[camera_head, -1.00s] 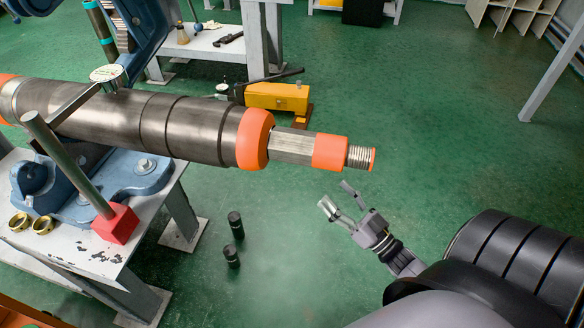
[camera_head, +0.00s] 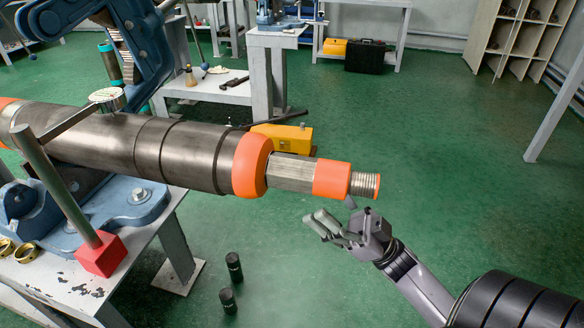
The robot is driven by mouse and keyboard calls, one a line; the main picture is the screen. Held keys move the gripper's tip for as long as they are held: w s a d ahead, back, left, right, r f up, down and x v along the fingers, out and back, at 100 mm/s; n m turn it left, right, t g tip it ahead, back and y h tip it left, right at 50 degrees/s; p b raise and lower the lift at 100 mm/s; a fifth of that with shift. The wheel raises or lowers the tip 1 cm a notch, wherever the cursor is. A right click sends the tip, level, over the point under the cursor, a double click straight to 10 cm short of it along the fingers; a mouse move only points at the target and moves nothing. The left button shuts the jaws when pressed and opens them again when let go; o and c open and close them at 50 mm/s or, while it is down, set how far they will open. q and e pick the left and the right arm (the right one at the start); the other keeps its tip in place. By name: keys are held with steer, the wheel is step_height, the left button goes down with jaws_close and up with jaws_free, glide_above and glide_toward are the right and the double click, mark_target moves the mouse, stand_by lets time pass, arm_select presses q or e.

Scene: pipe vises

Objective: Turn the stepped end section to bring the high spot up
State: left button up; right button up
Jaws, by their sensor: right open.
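The long steel pipe (camera_head: 110,143) lies level in the blue vise (camera_head: 125,200) at the left. Its stepped end section points right: an orange ring (camera_head: 251,165), a bare faceted steel part (camera_head: 289,172), an orange collar (camera_head: 331,179) and a threaded tip (camera_head: 363,185). A dial indicator (camera_head: 106,95) sits on top of the pipe, too small to read. My right gripper (camera_head: 328,222) is open and empty, just below the orange collar and threaded tip, apparently apart from them; the tip hides part of one finger. My left gripper is not in view.
A red block with a grey rod (camera_head: 101,255) stands on the vise table (camera_head: 62,277) beside brass rings (camera_head: 27,252). A yellow toolbox (camera_head: 285,137) is behind the pipe. Floor to the right is clear.

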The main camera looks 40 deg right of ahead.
mark_target(274, 158)
steer(key=x, duration=0.8)
steer(key=shift+w+a+r, duration=0.15)
steer(key=shift+w, duration=0.05)
steer(key=shift+c, duration=0.5)
steer(key=c, duration=1.1)
steer(key=shift+o, duration=0.2)
steer(key=shift+n+g+y, duration=0.4)
steer(key=shift+n+g, duration=0.2)
steer(key=shift+n, duration=0.1)
